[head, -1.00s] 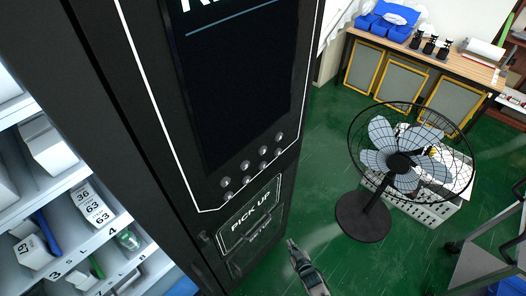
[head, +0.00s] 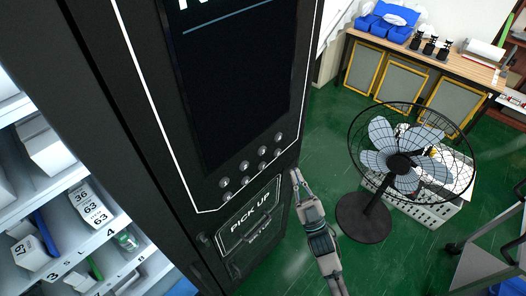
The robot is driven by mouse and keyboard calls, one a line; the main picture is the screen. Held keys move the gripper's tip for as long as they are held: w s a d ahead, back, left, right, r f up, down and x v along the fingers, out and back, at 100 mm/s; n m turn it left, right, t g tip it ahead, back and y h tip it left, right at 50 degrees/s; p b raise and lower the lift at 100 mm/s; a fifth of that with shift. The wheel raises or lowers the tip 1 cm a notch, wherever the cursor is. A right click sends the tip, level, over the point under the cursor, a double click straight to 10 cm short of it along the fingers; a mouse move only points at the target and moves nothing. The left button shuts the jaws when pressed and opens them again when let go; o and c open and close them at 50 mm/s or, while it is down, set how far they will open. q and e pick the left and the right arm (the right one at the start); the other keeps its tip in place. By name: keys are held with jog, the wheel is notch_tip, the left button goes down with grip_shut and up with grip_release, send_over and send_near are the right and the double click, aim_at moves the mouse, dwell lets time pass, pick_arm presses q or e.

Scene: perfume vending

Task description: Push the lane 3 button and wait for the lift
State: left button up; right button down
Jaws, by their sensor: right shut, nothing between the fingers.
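The black vending machine (head: 130,120) fills the left and middle of the head view. Its button panel has several round silver buttons (head: 245,166) in two rows below a dark screen (head: 235,85). I cannot read which button is lane 3. Below them is the hatch marked PICK UP (head: 250,218). My right gripper (head: 295,174) is shut and empty, just right of the machine's front edge, near button height in the picture and apart from the buttons. Lane shelves (head: 60,225) with boxes and numbered labels show at the left. My left gripper is not in view.
A black pedestal fan (head: 395,165) stands on the green floor at the right, by a white crate (head: 430,208). A wooden workbench (head: 430,62) with blue bins (head: 388,24) is behind. A grey cart (head: 490,245) is at the lower right. Floor between machine and fan is partly clear.

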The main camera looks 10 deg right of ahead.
aim_at(262, 151)
dwell(0.3)
jog(key=w+a+b, duration=0.1)
jog(key=w+a, duration=0.4)
jog(key=w, duration=0.2)
jog(key=shift+a, duration=0.2)
dwell(1.5)
jog(key=shift+w+a, duration=0.2)
jog(key=shift+w, duration=0.1)
jog(key=shift+w+a+r, duration=0.1)
jog(key=shift+w+a, duration=0.15)
jog(key=shift+w, duration=0.05)
dwell(0.7)
jog(key=shift+s, duration=0.1)
jog(key=shift+s+d, duration=0.5)
jog(key=shift+s, duration=0.1)
